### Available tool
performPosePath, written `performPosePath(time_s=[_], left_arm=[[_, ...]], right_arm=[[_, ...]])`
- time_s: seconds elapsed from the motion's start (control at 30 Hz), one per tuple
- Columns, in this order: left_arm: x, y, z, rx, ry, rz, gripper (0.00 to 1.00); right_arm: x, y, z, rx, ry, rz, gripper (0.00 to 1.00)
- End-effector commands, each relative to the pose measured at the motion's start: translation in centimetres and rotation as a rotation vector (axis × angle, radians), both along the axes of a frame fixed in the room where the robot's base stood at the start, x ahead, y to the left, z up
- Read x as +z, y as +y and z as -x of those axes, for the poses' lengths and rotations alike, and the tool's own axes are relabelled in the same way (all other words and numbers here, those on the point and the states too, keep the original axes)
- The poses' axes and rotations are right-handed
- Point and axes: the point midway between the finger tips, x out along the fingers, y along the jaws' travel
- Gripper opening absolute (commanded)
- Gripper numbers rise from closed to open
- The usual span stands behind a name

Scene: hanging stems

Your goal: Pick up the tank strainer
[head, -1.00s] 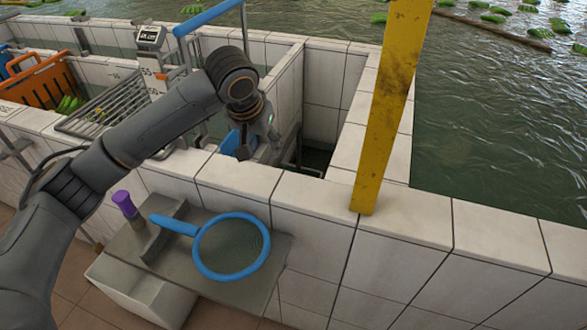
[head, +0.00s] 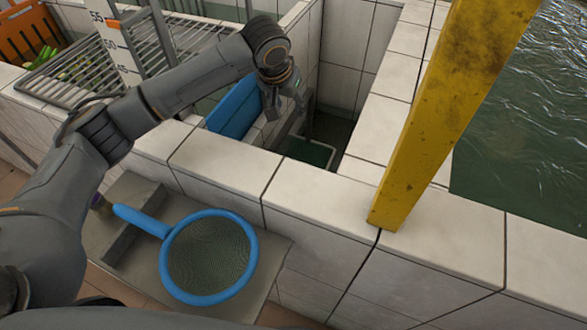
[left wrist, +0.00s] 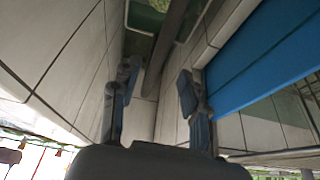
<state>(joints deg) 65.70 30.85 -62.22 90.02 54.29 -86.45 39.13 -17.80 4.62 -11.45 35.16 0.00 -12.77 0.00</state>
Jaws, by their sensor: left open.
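In the head view, a framed green piece with a pale rim (head: 308,151), seemingly a strainer, sits low in the tiled tank compartment. In the left wrist view, its rim and green surface (left wrist: 146,18) show at the top, with a dark pole (left wrist: 166,48) running down between my fingers. A blue-rimmed round strainer with a handle (head: 211,212) lies on the grey shelf outside the tank wall. My left gripper (head: 285,108) is open above the compartment. In the left wrist view, its fingers (left wrist: 155,95) stand apart on either side of the pole, not visibly closed on it. My right gripper is not in view.
A yellow post (head: 452,110) stands right of the compartment. A blue panel (head: 234,105) stands to the left of my gripper. Tiled wall tops (head: 330,208) surround the opening. A metal rack (head: 85,62) and an orange crate (head: 20,38) are at upper left.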

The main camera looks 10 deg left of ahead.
Motion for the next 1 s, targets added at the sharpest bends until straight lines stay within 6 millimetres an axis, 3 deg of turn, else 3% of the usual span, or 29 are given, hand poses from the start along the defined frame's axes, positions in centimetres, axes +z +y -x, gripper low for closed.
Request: performPosePath(time_s=[0.3, 0.57, 1.0], left_arm=[[-2.7, -0.3, -1.0, 0.000, 0.002, -0.001, 0.45], [-5.9, -0.6, -2.3, -0.001, 0.000, 0.001, 0.45], [-6.2, -0.6, -2.5, -0.001, -0.001, 0.000, 0.45]], right_arm=[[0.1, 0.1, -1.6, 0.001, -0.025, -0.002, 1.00], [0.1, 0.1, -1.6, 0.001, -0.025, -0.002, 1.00], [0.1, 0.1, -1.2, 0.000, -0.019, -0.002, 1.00]])
